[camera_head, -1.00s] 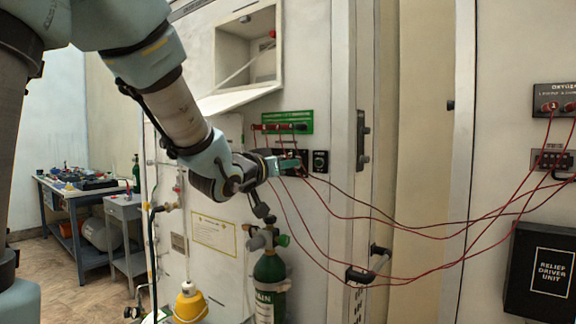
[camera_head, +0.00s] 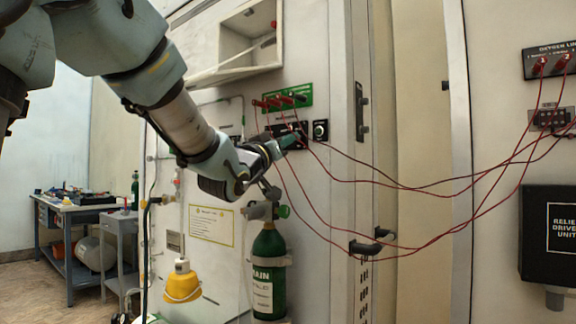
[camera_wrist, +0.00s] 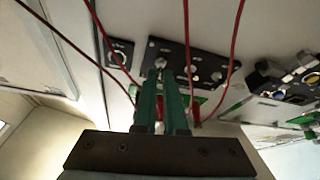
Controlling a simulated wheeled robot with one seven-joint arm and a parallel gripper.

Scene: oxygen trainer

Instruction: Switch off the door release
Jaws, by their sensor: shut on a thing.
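A black switch panel (camera_wrist: 205,66) with several small metal toggles is on the white cabinet wall; in the head view (camera_head: 301,128) my arm partly covers it. My gripper (camera_wrist: 162,72) reaches this panel, its green fingers close together and shut on the toggle switch (camera_wrist: 161,63) at one end of the row. In the head view my gripper (camera_head: 290,140) is at the panel's right part. The fingers hide most of the toggle, so its position cannot be told. The labels are too small to read, so I cannot tell which one is the door release.
A green panel (camera_head: 303,92) with red plugs sits just above. Red cables hang past my gripper and run right to another cabinet. A small black knob plate (camera_head: 320,131) is to the right.

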